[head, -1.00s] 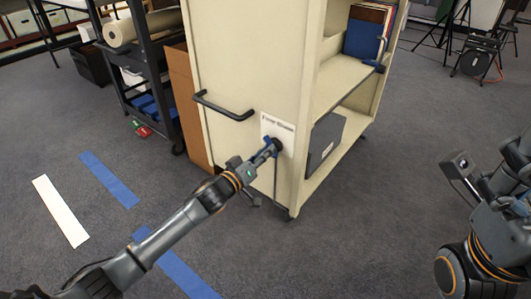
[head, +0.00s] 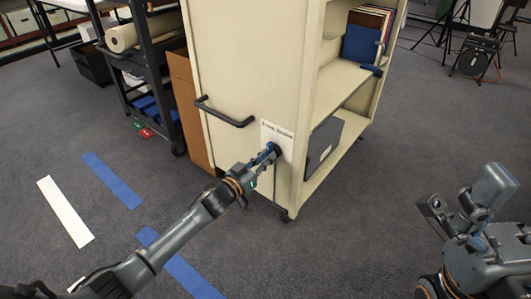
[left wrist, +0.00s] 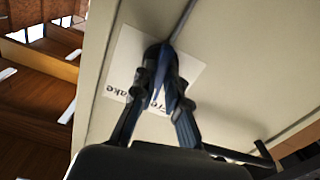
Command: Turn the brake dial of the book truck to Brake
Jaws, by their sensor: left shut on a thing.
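The cream book truck (head: 240,60) stands in the middle of the head view. A white label (head: 288,133) with dark lettering is on its end panel, low near the right edge. My left gripper (head: 270,155) reaches this label and is shut on the dark brake dial (head: 276,149). In the left wrist view the fingers (left wrist: 160,95) close around the dial (left wrist: 152,53) in front of the label (left wrist: 189,73). The lettering there is upside down, partly covered, with "ake" readable. The fingers hide the dial's pointing direction. My right gripper (head: 488,195) is at the right, away from the truck.
A black handle (head: 225,114) sticks out of the truck's end panel above my left gripper. Books and a grey box (head: 323,147) sit on the truck's shelves. A dark cart (head: 150,70) stands behind left. Blue (head: 112,180) and white floor strips lie at left.

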